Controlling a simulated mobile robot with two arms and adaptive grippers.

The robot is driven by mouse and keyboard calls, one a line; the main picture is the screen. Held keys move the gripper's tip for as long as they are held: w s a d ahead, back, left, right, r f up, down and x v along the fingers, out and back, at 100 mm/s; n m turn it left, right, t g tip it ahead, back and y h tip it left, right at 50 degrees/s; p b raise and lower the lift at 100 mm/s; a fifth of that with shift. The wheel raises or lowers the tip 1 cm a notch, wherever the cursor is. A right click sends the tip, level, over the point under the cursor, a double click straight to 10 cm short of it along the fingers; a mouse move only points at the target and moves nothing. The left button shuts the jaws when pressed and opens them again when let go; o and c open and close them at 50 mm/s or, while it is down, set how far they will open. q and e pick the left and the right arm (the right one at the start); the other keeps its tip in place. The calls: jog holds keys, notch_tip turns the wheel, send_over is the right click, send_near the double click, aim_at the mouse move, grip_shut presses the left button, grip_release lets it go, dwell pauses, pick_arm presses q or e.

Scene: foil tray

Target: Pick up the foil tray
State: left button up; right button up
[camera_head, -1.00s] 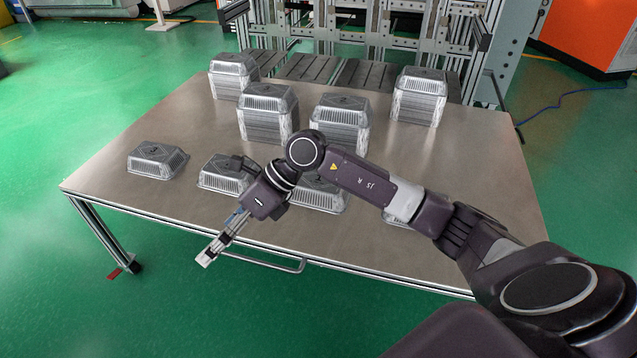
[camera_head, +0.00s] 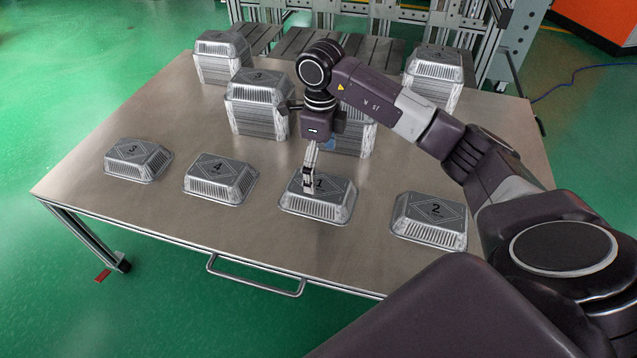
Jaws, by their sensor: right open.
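Several single foil trays lie upside down in a row along the front of the table: one marked 3 (camera_head: 137,162), one marked 4 (camera_head: 220,181), one marked 1 (camera_head: 328,205) and one marked 2 (camera_head: 430,222). My right gripper (camera_head: 308,185) is open and points down over the tray marked 1, covering part of its top. Whether its fingertips touch the tray I cannot tell. My left gripper is not in view.
The trays lie on a metal table (camera_head: 165,215) with a front handle (camera_head: 255,284). Foil tray stacks stand behind: back left (camera_head: 222,62), middle left (camera_head: 257,110), back right (camera_head: 434,78), and one behind my right arm (camera_head: 355,138). Bare table separates the front trays.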

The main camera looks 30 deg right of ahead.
aim_at(319, 185)
jog(key=f, duration=0.3)
jog(key=f+b, duration=0.1)
jog(key=f, duration=0.1)
jog(key=shift+s+a, duration=0.25)
jog(key=shift+a, duration=0.15)
jog(key=shift+f, duration=0.55)
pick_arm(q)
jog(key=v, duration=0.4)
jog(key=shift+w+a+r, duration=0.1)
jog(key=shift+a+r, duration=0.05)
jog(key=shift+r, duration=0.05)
pick_arm(e)
jog(key=shift+c, duration=0.4)
jog(key=c, duration=0.9)
